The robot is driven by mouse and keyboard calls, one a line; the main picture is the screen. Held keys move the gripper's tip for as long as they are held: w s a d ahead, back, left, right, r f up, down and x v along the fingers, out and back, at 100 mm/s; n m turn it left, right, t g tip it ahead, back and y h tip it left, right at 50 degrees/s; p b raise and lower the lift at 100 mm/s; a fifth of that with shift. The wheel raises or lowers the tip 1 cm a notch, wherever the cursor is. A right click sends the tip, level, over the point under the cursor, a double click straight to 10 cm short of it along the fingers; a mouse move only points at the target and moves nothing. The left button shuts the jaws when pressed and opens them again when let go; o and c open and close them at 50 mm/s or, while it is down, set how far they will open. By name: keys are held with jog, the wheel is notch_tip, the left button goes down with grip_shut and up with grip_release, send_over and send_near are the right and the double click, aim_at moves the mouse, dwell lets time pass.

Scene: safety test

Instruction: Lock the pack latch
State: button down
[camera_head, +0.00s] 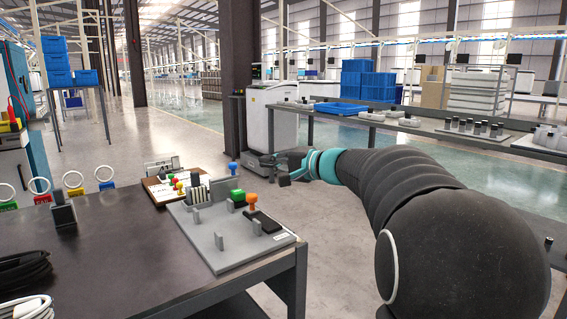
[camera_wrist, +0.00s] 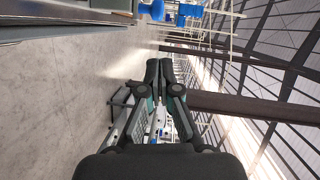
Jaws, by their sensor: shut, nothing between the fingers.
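A grey fixture plate (camera_head: 222,258) lies on the dark table near its right front corner. My gripper (camera_head: 278,168) is out past the table's right edge, to the right of and beyond the plate, touching nothing. In the wrist view my gripper (camera_wrist: 159,64) has its two dark fingers together and empty.
A second board (camera_head: 152,190) with coloured knobs lies behind the plate. Padlock-like tags (camera_head: 73,190) and a black cable (camera_head: 22,272) are on the table's left. A long bench (camera_head: 440,130) with small parts stands at right. Floor between table and bench is clear.

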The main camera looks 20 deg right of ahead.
jog(key=shift+w+a+f, duration=0.15)
jog(key=shift+w+a, duration=0.2)
jog(key=shift+a, duration=0.5)
jog(key=shift+w+a+f, duration=0.2)
jog(key=shift+w+a, duration=0.2)
jog(key=shift+a, duration=0.4)
jog(key=shift+w+a+f, duration=0.15)
jog(key=shift+w+a, duration=0.2)
jog(key=shift+a, duration=0.5)
